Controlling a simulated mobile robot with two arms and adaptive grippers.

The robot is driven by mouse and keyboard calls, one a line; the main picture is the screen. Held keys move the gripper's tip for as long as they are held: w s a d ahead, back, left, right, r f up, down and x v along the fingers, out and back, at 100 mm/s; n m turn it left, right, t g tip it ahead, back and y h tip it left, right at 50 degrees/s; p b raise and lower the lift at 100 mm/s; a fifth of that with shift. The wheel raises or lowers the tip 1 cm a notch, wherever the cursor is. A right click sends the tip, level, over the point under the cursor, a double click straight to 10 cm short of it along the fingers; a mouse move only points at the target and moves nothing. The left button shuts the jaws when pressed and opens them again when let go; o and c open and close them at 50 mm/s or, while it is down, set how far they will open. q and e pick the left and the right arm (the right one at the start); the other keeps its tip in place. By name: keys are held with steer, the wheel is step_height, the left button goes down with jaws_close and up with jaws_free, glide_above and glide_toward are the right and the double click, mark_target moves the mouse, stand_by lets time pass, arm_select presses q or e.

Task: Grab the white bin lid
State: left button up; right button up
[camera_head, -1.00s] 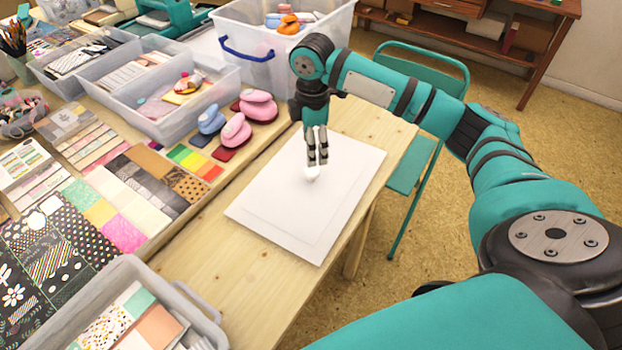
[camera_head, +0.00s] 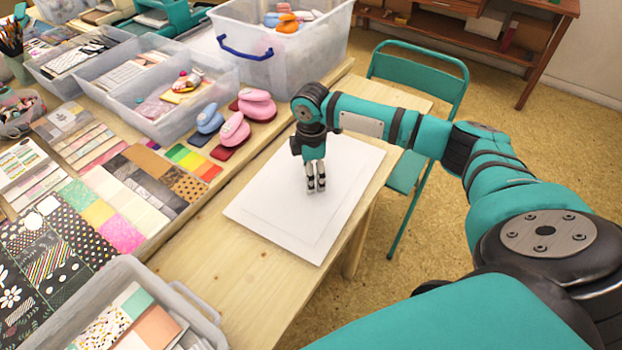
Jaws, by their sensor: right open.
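A flat white rectangular piece, which looks like the white bin lid (camera_head: 283,226), lies on the wooden table. It has a faint inner rectangle. My right gripper (camera_head: 316,188) points down over its middle, with fingertips very close to its surface. I cannot tell if they touch it. The gripper is open with a narrow gap. The small white bump seen earlier under the fingertips is now hidden behind them. My left gripper is not in view.
A clear bin (camera_head: 262,68) with a blue handle stands at the back. Pink and blue stampers (camera_head: 234,131) sit left of the lid. Another clear bin (camera_head: 187,328) is at the front left. A teal chair (camera_head: 452,88) stands beyond the table's right side.

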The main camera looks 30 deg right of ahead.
jaws_close()
stand_by(0.3)
steer(key=shift+r, duration=0.15)
